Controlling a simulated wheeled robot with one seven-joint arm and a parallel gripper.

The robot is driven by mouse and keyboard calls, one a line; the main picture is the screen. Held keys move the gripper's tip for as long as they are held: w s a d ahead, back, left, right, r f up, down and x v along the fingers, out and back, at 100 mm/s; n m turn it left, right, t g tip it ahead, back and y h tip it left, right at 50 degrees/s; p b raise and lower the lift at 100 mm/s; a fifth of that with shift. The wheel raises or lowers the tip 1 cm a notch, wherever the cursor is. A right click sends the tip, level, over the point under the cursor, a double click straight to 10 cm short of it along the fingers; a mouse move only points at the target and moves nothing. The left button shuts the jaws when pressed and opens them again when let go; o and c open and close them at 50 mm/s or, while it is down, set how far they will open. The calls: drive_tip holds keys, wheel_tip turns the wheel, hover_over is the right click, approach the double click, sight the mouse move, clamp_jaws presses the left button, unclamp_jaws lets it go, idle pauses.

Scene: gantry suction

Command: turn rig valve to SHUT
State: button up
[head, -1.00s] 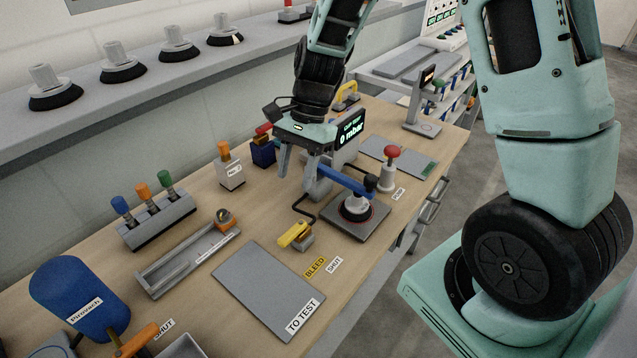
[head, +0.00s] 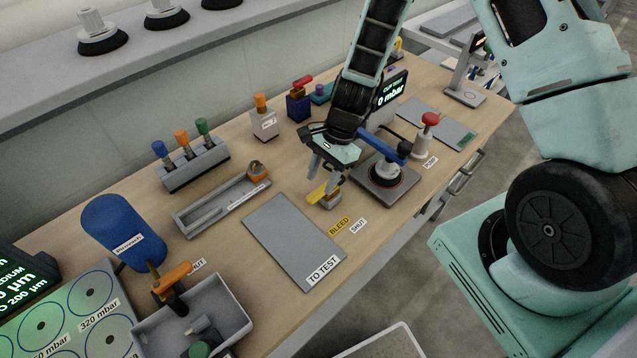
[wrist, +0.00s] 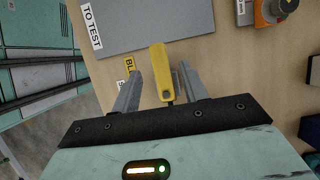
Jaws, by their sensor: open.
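The rig valve has a yellow lever (head: 317,194) on a small body on the bench, beside a yellow BLEED label (head: 340,226) and a white SHUT label (head: 358,227). In the head view the lever points toward the grey TO TEST plate. My gripper (head: 326,179) is open and low over the valve. In the wrist view the yellow lever (wrist: 158,66) stands between my two spread fingers, with a gap on each side. The BLEED label (wrist: 129,66) is partly hidden by the left finger. The valve body is mostly hidden there.
The TO TEST plate (head: 285,245) lies left of the valve. A suction cup (head: 386,172) on a grey plate with a blue arm stands close on the right, beside a red-knobbed post (head: 427,138). Another valve with an orange handle (head: 172,277) is at front left.

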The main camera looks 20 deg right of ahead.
sight(317, 192)
drive_tip(key=shift+x, duration=1.7)
drive_tip(key=shift+c, duration=0.3)
clamp_jaws()
